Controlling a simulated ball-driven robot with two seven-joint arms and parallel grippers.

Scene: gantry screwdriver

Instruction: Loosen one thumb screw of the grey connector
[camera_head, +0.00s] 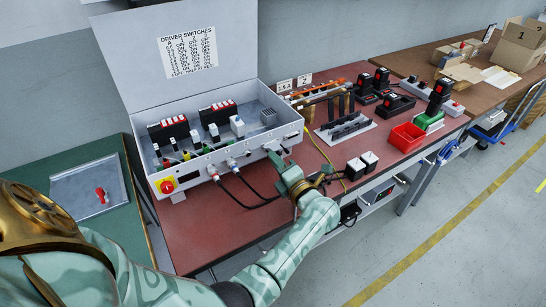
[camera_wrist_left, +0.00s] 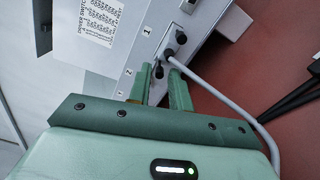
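The grey connector (camera_wrist_left: 170,56) sits on the front face of the control box in the left wrist view, with a grey cable leaving it. Dark thumb screws show at its two ends, an upper one (camera_wrist_left: 181,37) and a lower one (camera_wrist_left: 159,71). My left gripper (camera_wrist_left: 160,80) is open, its two green fingers on either side of the lower screw with gaps visible; contact cannot be told. In the head view my left gripper (camera_head: 280,160) is at the right end of the box front and hides the connector. My right gripper is not in view.
The open control box (camera_head: 200,185) stands on the red-topped bench (camera_head: 215,245). Two black cables hang from its front, left of my gripper. A red bin (camera_head: 407,137), a black rail on a plate (camera_head: 345,130) and black-and-white blocks (camera_head: 361,164) lie to the right.

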